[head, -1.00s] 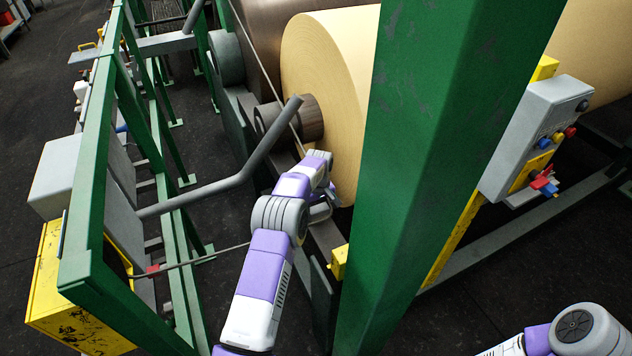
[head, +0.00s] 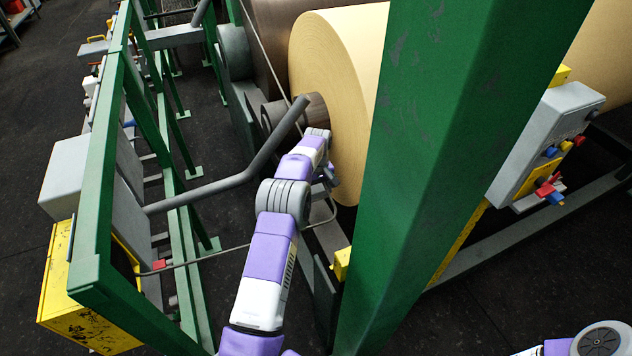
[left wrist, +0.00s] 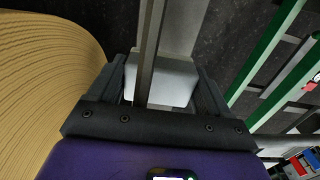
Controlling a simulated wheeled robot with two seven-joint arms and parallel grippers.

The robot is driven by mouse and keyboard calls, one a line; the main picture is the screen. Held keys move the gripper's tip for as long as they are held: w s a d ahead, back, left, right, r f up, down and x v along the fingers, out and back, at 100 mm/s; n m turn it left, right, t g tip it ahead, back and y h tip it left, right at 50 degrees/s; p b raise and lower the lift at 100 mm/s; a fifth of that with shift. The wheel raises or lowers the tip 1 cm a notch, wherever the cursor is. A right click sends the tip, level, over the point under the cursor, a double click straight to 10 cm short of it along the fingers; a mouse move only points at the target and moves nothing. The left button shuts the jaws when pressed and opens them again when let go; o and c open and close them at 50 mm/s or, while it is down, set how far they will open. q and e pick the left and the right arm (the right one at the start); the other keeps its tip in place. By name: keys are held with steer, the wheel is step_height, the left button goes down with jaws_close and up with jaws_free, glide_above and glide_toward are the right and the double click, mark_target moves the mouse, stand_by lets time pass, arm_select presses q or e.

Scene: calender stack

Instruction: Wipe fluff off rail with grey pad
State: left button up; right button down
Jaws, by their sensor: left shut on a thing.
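My left gripper (head: 328,178) is beside the end of the cream paper roll (head: 335,85), partly hidden by its own arm in the head view. In the left wrist view its fingers are closed on a light grey pad (left wrist: 172,82). A narrow dark bar (left wrist: 150,45) crosses in front of the pad in that view; I cannot tell whether they touch. A wider grey beam (left wrist: 187,22) runs beyond the pad. I cannot tell for sure which of these is the rail. No fluff can be made out. My right gripper is out of view.
A green post (head: 440,150) stands close to the right of my left arm. A bent grey tube (head: 235,180) and a green frame (head: 95,160) are to the left. A yellow block (head: 342,263) is below the gripper. A control box (head: 545,140) is at the right.

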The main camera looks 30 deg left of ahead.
arm_select(q)
steer(key=shift+r+p, duration=0.75)
steer(key=shift+r, duration=0.75)
steer(key=shift+f, duration=0.1)
